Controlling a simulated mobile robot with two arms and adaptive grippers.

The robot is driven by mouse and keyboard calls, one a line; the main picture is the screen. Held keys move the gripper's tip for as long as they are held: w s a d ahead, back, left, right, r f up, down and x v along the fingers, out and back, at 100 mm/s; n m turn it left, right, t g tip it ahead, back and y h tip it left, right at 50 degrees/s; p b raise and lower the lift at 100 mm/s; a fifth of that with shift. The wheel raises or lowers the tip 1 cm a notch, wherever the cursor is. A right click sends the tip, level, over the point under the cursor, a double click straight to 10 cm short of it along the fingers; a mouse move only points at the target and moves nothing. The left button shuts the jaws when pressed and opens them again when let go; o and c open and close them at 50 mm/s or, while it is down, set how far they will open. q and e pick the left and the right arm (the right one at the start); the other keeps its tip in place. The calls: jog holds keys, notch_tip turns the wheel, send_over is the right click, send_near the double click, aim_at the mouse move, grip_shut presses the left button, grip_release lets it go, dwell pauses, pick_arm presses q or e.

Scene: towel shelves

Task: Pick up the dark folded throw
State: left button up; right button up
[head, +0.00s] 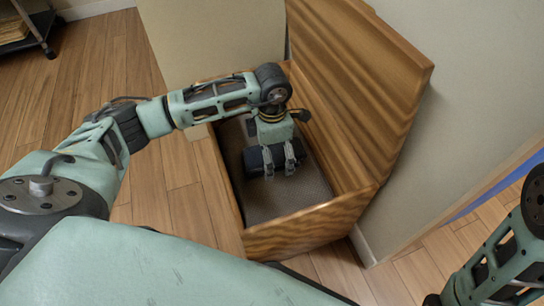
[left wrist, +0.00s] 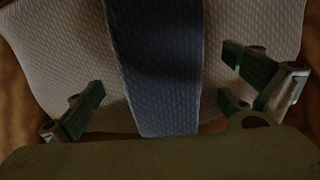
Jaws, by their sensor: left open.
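The dark folded throw (head: 253,163) lies inside an open wooden chest (head: 300,228), on the chest's grey bottom. In the left wrist view the throw (left wrist: 158,60) is a dark blue textured band running down the middle. My left gripper (head: 280,160) reaches down into the chest, over the throw, and hides part of it in the head view. In the left wrist view its fingers (left wrist: 168,98) are spread wide on either side of the throw, with visible gaps to it. My right gripper is out of view.
The chest's raised lid (head: 355,85) stands behind and right of my left gripper. The chest walls surround the gripper closely. A pale panel (head: 205,40) and a wall (head: 450,130) flank the chest. A dark wheeled rack (head: 35,28) stands far left. Wooden floor is clear at left.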

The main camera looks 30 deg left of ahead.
pick_arm(q)
jog(key=shift+c, duration=0.3)
jog(key=c, duration=1.3)
jog(key=shift+c, duration=0.8)
jog(key=shift+r, duration=0.15)
